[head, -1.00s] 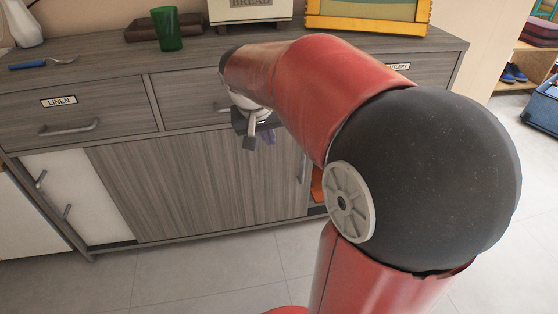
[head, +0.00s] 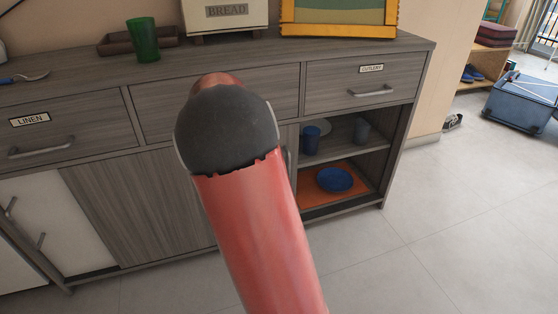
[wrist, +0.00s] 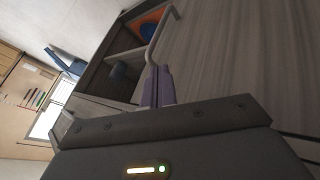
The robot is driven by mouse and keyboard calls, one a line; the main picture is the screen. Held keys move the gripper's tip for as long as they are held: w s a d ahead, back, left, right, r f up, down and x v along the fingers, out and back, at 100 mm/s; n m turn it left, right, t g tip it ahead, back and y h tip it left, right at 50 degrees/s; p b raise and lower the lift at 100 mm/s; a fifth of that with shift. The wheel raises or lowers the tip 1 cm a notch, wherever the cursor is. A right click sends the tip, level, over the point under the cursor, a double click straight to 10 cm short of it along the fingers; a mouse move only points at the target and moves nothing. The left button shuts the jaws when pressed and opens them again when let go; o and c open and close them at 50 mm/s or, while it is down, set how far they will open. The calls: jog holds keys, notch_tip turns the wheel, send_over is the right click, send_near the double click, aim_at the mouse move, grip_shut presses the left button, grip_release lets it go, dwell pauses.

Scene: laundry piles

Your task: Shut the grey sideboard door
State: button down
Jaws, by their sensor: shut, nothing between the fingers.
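The grey sideboard door (head: 130,205) is a wood-grain panel at the middle of the sideboard's lower half, beside the open right compartment (head: 345,155). In the wrist view the door (wrist: 235,50) fills the right side, with its metal bar handle (wrist: 155,42) near the edge by the opening. My gripper (wrist: 157,82) is shut and empty, its purple fingertips close to the lower end of the handle. I cannot tell whether they touch it. In the head view my arm hides the gripper and most of the handle.
A white panel (head: 60,230) stands left of the grey door. The open compartment holds a blue plate (head: 335,180) on an orange mat and a blue cup (head: 311,140). A green cup (head: 145,42) and bread box (head: 225,22) stand on top.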

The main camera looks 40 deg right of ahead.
jog(key=s+x, duration=0.1)
jog(key=x, duration=0.8)
jog(key=shift+w+f+b, duration=0.25)
jog(key=shift+w+b, duration=0.15)
jog(key=shift+w, duration=0.1)
jog(key=shift+d, duration=0.15)
